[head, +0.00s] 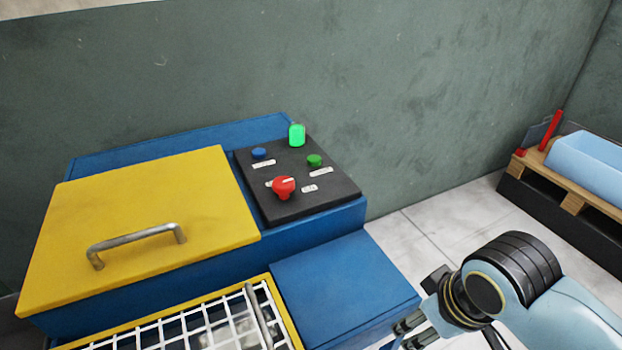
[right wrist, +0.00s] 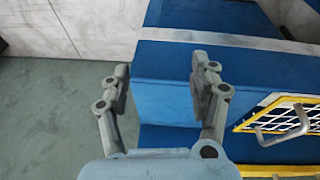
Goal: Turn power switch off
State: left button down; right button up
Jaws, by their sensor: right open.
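A red knob with a pale mark (head: 283,187), which looks like the power switch, sits on the black control panel (head: 325,193) of the blue machine. A green lamp (head: 297,135) stands lit at the panel's back edge. My right gripper (head: 405,330) is at the lower right, partly cut off by the frame edge, apart from the panel. In the right wrist view its two fingers (right wrist: 160,78) are spread with nothing between them, over the blue machine's edge (right wrist: 165,75). The panel is not seen there. My left gripper is not in view.
A blue button (head: 259,153) and a green button (head: 314,160) sit near the knob. A yellow lid (head: 150,210) with a metal handle lies left of the panel. A white grid guard (head: 190,325) is in front. A pallet (head: 570,185) stands right; floor between is clear.

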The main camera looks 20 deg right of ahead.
jog(key=w+a+r+n+p, duration=0.15)
jog(key=w+r, duration=0.25)
jog(key=r, duration=0.5)
jog(key=n+y, duration=0.4)
jog(key=n, duration=0.3)
send_near(284, 182)
jog(key=p+x, duration=0.1)
jog(key=x, duration=0.8)
jog(key=shift+w, duration=0.1)
jog(key=shift+c, duration=0.4)
jog(key=c, duration=1.1)
jog(key=shift+o, duration=0.2)
